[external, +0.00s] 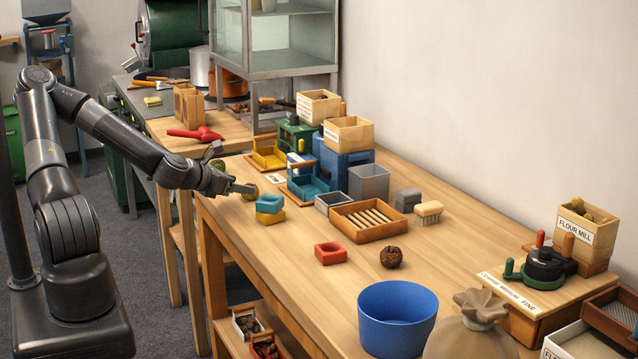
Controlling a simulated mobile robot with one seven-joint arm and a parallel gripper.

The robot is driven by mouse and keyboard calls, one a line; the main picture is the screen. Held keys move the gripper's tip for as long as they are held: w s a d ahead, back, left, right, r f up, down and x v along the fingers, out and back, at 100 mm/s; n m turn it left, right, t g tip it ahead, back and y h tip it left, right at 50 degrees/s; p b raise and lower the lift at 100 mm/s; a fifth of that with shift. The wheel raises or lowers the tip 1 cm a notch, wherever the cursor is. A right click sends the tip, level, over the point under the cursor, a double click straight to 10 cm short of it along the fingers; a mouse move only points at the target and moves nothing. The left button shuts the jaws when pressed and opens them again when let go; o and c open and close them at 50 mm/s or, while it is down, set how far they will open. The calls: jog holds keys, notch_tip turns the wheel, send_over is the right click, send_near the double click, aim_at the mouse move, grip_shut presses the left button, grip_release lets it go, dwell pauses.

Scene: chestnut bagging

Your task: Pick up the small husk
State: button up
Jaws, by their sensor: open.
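My gripper (231,169) is open above the left edge of the long wooden table (300,262), one finger reaching right and the other up. A small greenish-brown round thing (217,164), which looks like a husk, shows between the fingers; I cannot tell whether they touch it. A second greenish round thing (249,190) is partly hidden behind the right finger. A brown, rough round husk (391,257) lies farther right on the open table, well away from my gripper. Which one is the small husk is unclear from this view.
Stacked blue and yellow blocks (269,205) stand just right of my gripper. A red block (329,253), a slatted wooden tray (368,221) and a blue bucket (396,318) are farther right. A red tool (196,133) lies behind.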

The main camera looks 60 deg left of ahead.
jog(key=shift+s+a+f+n, duration=0.2)
jog(key=shift+s+f+n, duration=0.1)
jog(key=shift+s+n, duration=0.3)
jog(key=shift+a, duration=0.1)
jog(key=x, duration=0.7)
jog(key=shift+w+a, duration=0.1)
jog(key=shift+w, duration=0.05)
jog(key=c, duration=1.1)
